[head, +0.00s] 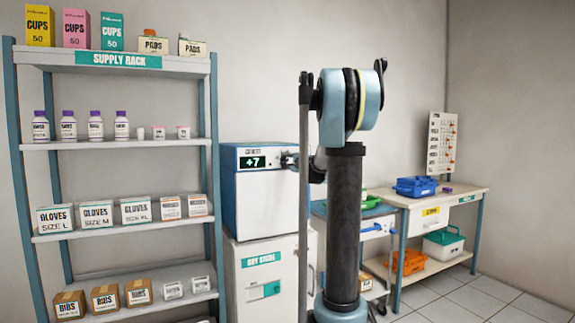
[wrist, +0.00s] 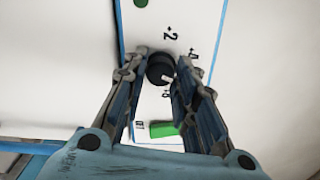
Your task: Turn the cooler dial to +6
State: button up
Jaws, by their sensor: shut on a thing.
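The cooler (head: 265,206) is a white box with a blue edge, and its display (head: 252,162) reads +7. The cooler dial (wrist: 159,68) is a round black knob with a white pointer mark, on the white panel. Printed marks lie around it; +2 and +4 are legible, and the mark below the knob is blurred. My gripper (wrist: 163,66) is shut on the dial, one finger on each side. In the head view my gripper (head: 290,161) is at the panel, right of the display, and the dial is hidden there.
A supply rack (head: 130,145) with boxes and bottles stands to the left. A white cabinet (head: 262,288) is under the cooler. To the right, a table (head: 452,195) holds a blue bin (head: 415,187). The tiled floor at front right is clear.

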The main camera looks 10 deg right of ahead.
jog(key=shift+s+a+f, duration=0.1)
dwell(0.3)
jog(key=o, duration=1.1)
jog(key=v, duration=1.1)
jog(key=shift+s, duration=0.3)
